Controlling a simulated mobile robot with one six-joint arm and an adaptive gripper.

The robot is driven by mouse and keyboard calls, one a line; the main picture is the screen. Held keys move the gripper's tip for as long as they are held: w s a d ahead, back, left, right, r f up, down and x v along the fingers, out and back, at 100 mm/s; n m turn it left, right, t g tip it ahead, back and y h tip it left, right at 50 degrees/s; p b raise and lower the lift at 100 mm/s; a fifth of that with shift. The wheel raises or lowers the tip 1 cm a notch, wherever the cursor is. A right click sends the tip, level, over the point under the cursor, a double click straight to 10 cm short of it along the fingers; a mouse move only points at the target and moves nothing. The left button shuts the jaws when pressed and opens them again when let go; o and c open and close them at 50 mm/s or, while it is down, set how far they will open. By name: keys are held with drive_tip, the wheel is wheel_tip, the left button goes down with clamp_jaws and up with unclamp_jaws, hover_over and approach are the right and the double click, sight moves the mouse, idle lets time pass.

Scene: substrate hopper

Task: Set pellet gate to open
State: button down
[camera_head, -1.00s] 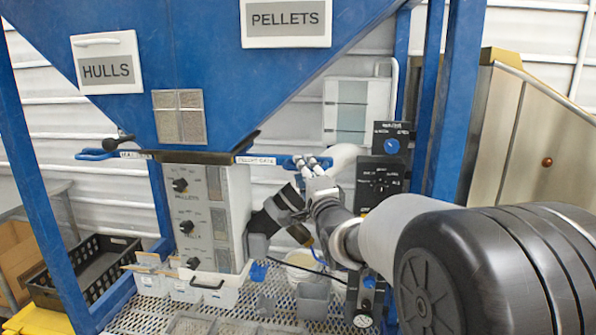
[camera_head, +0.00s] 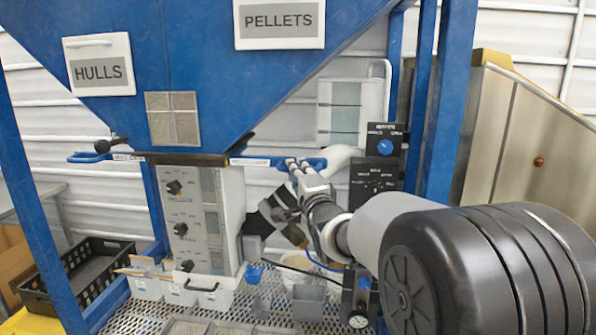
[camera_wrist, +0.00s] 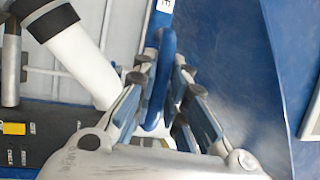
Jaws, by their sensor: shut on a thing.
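The pellet gate is a slide under the blue hopper's right side, with a white label (camera_head: 250,162) and a blue loop handle (camera_head: 318,162) sticking out to the right. My gripper (camera_head: 300,165) is at this handle, its fingers around the loop. In the wrist view the blue handle (camera_wrist: 154,85) runs between the padded fingers of my gripper (camera_wrist: 165,95), which is shut on it. The fingers hide part of the handle in the head view. How far the slide is drawn out is hard to tell.
The hulls gate handle (camera_head: 90,157) sticks out on the left. A grey control box (camera_head: 205,220) stands below the hopper. A black panel with a blue knob (camera_head: 385,147) and a blue post (camera_head: 436,120) stand close right of my gripper. Bins (camera_head: 310,300) sit on the mesh shelf below.

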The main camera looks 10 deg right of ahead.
drive_tip(key=shift+d, duration=0.1)
idle(0.4)
drive_tip(key=d, duration=0.2)
drive_tip(key=s+d, duration=0.1)
drive_tip(key=d, duration=0.1)
drive_tip(key=s+d, duration=0.1)
drive_tip(key=d, duration=0.1)
drive_tip(key=shift+s+d, duration=0.1)
drive_tip(key=shift+d, duration=0.3)
drive_tip(key=c, duration=2.1)
unclamp_jaws()
drive_tip(key=shift+o, duration=1.3)
drive_tip(key=shift+d, duration=0.2)
drive_tip(key=shift+o, duration=1.2)
drive_tip(key=shift+a, duration=0.15)
drive_tip(key=shift+s, duration=0.15)
